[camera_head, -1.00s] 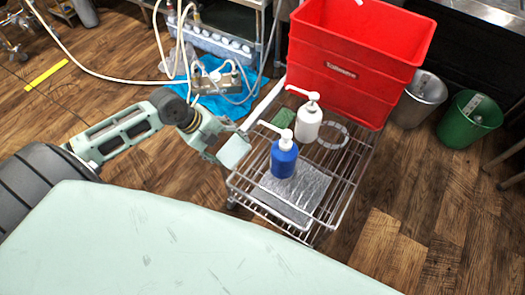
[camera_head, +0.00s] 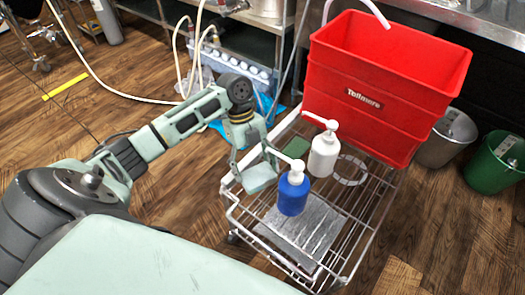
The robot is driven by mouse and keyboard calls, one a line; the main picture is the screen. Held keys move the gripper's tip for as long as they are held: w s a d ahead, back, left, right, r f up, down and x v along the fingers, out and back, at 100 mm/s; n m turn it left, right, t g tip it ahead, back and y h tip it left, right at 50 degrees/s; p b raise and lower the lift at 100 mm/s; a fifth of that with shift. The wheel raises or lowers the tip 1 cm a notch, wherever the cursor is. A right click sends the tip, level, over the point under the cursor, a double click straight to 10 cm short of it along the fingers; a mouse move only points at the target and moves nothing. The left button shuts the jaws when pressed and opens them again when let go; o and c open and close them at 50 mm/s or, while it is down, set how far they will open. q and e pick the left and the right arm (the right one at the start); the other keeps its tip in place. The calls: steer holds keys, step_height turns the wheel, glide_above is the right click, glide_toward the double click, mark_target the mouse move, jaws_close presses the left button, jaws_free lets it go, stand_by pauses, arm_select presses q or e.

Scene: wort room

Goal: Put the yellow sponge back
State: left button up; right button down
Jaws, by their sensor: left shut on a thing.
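My left gripper (camera_head: 254,166) points down over the left side of the wire cart (camera_head: 232,214). I cannot tell whether the block touches the cart or the bottle. I see no clearly yellow sponge; the block's colour does not look yellow here. A flat green pad (camera_head: 297,147) lies on the cart behind the gripper. My right gripper is not in view.
A white pump bottle (camera_head: 323,154), a white ring (camera_head: 350,170) and a silver sheet (camera_head: 305,222) are on the cart. A red crate (camera_head: 355,112) stands at its back. A grey bucket (camera_head: 445,140) and a green bucket (camera_head: 492,168) stand right. Hoses hang behind.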

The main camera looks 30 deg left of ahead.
mark_target(262, 175)
arm_select(q)
steer(key=shift+w+d+f, duration=0.7)
steer(key=shift+w+f, duration=0.15)
steer(key=shift+w, duration=0.15)
step_height(262, 175, down, 4)
steer(key=shift+r+b, duration=0.1)
steer(key=shift+b, duration=0.8)
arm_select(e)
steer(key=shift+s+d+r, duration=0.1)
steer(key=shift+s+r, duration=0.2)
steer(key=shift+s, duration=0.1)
arm_select(q)
steer(key=o, duration=1)
